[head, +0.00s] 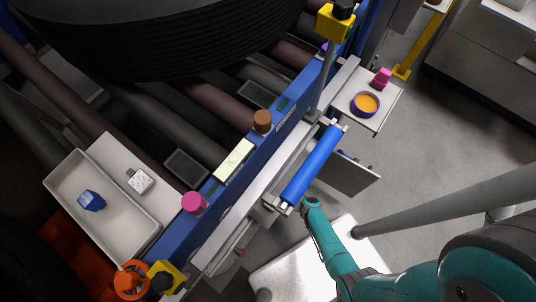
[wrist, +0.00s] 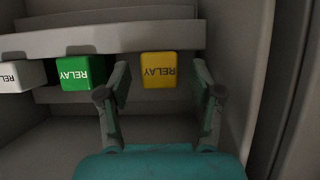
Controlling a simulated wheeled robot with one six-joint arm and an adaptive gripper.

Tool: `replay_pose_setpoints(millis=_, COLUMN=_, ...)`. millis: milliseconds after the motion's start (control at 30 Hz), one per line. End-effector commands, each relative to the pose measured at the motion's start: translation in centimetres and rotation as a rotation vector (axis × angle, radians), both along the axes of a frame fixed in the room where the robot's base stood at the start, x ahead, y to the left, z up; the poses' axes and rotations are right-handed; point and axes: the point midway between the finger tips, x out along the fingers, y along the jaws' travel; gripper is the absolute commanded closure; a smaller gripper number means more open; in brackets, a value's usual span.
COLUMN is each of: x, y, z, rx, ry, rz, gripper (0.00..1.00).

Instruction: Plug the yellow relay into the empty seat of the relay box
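In the wrist view a yellow relay (wrist: 159,70), its lettering upside down, sits below a grey ledge. My gripper (wrist: 161,78) is open, with one finger on each side of the relay and a visible gap on both sides. A green relay (wrist: 80,73) sits to the left of my left finger, and a white relay (wrist: 22,76) is further left at the picture edge. These sit in a row under the grey ledge (wrist: 105,40) of what looks like the relay box. Whether the yellow relay is seated cannot be told. My gripper's fingers are not visible in the head view.
A grey wall (wrist: 238,70) stands close to the right of my gripper. In the head view, a blue roller (head: 314,166) and a blue conveyor rail (head: 263,138) lie near my arm. A tray (head: 98,225) holds a blue block; a small shelf (head: 384,113) holds a purple bowl.

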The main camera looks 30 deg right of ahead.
Motion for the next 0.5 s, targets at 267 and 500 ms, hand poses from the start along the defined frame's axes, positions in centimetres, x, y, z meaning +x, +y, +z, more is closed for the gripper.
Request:
replay_pose_setpoints(millis=267, x=-0.2, y=-0.1, z=0.1, rx=0.000, ry=0.000, rz=-0.001, gripper=0.34)
replay_pose_setpoints(millis=500, x=-1.7, y=-0.8, z=0.9, rx=0.001, ry=-0.002, rz=-0.004, gripper=0.34)
